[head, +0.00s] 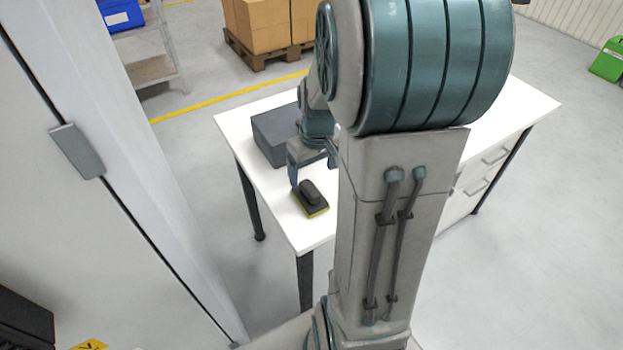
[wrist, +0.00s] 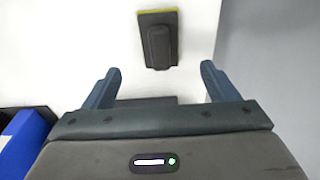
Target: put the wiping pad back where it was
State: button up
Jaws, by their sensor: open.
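The wiping pad (head: 311,198) lies on the white table (head: 285,212) near its front left corner. It has a dark body with a raised grip and a yellow-green edge. In the wrist view the pad (wrist: 158,40) lies ahead of the fingertips, roughly centred between them, and nothing is between the fingers. My gripper (head: 315,168) is open and empty, just behind the pad in the head view. In the wrist view both fingers of my gripper (wrist: 160,80) are spread apart. My arm hides much of the table's middle.
A dark grey box (head: 274,138) stands on the table, left of and behind my gripper. A tall light cabinet (head: 110,180) stands at the left. Cardboard boxes (head: 262,25) on a pallet stand on the floor behind. The table's right end looks clear.

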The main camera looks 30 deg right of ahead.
jog(key=shift+s+a+r, duration=0.1)
jog(key=shift+r, duration=0.75)
jog(key=s+a+r+t, duration=0.1)
jog(key=s+a+r, duration=0.5)
jog(key=s+a, duration=0.4)
jog(key=shift+s+a+r+m, duration=0.3)
jog(key=shift+a, duration=0.7)
